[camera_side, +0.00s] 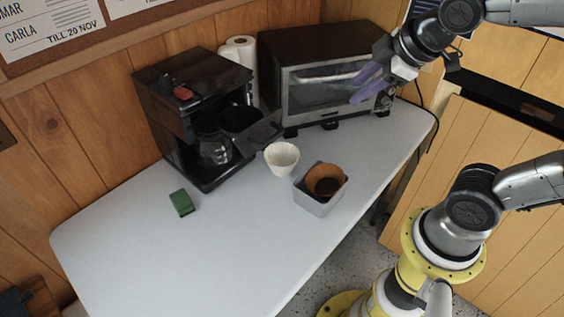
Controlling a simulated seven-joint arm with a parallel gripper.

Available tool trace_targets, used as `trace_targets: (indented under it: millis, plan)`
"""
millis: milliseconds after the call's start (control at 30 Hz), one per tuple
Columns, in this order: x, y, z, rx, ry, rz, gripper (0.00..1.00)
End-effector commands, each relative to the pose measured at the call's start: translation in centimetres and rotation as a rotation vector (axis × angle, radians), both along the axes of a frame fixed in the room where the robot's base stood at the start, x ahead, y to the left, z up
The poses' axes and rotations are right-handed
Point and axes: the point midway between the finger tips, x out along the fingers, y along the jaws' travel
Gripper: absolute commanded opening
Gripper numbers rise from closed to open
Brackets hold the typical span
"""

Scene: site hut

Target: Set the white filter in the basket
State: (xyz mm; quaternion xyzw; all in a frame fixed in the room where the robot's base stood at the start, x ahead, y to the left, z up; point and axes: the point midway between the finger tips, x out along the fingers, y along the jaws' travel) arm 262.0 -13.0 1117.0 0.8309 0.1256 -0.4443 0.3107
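The white filter (282,158) is a fluted paper cup. It stands upright on the table in front of the coffee maker (174,100). The basket appears to be the black round holder (241,120) at the machine's right side, with a dark handle (265,131) sticking out to the right. The basket's inside is too dark to make out. My gripper (358,84) has purple fingers spread apart with nothing between them. It is up at the right, in front of the toaster oven in the picture, well away from the filter.
A grey square bin (315,208) holding a brown used filter (325,177) stands right of the white filter. A glass carafe (214,149) sits in the machine. A green sponge-like block (181,203), paper roll (240,51) and toaster oven (330,76) are nearby. The front table (210,260) is clear.

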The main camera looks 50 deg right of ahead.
Motion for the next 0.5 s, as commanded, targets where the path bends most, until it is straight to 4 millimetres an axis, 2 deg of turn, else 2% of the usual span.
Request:
trace_targets:
  millis: [33,100,233,300,367,500]
  plan:
    - [2.0,0.0,-0.9,-0.056,0.029,0.073,0.39]
    - [4.8,0.1,-2.3,-0.136,0.062,0.182,0.39]
    - [9.4,0.7,-6.7,-0.254,0.147,0.374,0.39]
    - [10.9,1.1,-9.4,-0.289,0.197,0.449,0.39]
    - [11.7,1.4,-11.6,-0.297,0.238,0.484,0.39]
    - [11.8,1.8,-15.4,-0.291,0.324,0.514,0.39]
